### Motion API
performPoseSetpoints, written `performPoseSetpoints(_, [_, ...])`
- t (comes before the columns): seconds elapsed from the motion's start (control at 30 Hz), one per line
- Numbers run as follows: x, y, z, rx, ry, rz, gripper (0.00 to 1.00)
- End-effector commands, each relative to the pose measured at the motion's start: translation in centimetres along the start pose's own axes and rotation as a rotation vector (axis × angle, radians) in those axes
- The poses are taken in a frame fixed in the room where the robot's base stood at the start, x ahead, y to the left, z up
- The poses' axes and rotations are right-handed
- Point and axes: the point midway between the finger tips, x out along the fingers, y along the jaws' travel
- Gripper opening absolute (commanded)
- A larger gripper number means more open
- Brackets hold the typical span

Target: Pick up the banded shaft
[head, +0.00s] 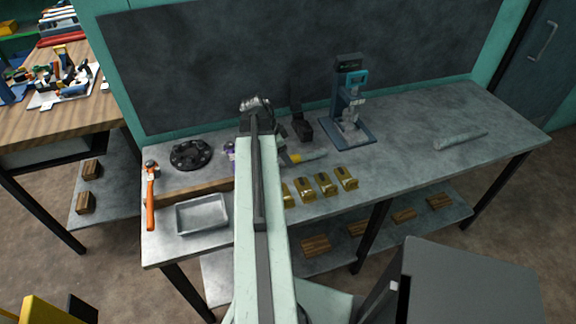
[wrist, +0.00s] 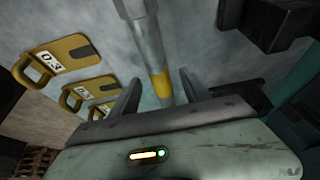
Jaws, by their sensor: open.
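The banded shaft is a grey metal rod with a yellow band; in the head view (head: 312,155) it lies on the grey workbench, its left end hidden behind my arm. In the wrist view the shaft (wrist: 148,48) runs from the top edge down between my fingers, its yellow band close to the fingertips. My gripper (wrist: 160,88) is open, with one finger on each side of the shaft and gaps showing beside it. I cannot tell how far down the fingers reach. The gripper is mostly hidden by my arm in the head view.
Several brass numbered pieces (head: 325,184) stand in front of the shaft. A black block-like device (head: 301,128) and a blue-grey press (head: 348,115) are behind it. A metal tray (head: 202,214), an orange-handled hammer (head: 151,195) and a black disc (head: 190,154) are left. The bench's right side is mostly clear.

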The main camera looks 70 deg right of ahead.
Motion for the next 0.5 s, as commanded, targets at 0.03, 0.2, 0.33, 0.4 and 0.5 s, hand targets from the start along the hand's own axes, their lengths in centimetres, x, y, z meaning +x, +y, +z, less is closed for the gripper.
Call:
performPoseSetpoints(0.03, [1.68, -0.02, 0.38, 0.001, 0.0, 0.0, 0.54])
performPoseSetpoints(0.2, [2.05, 0.0, 0.16, -0.001, 0.0, 0.0, 0.54])
performPoseSetpoints(0.33, [1.9, 0.0, 0.12, -0.001, 0.0, -0.001, 0.52])
performPoseSetpoints(0.4, [1.88, -0.01, 0.13, -0.001, 0.0, -0.001, 0.32])
performPoseSetpoints(0.5, [1.88, -0.02, 0.14, -0.001, 0.0, -0.001, 0.04])
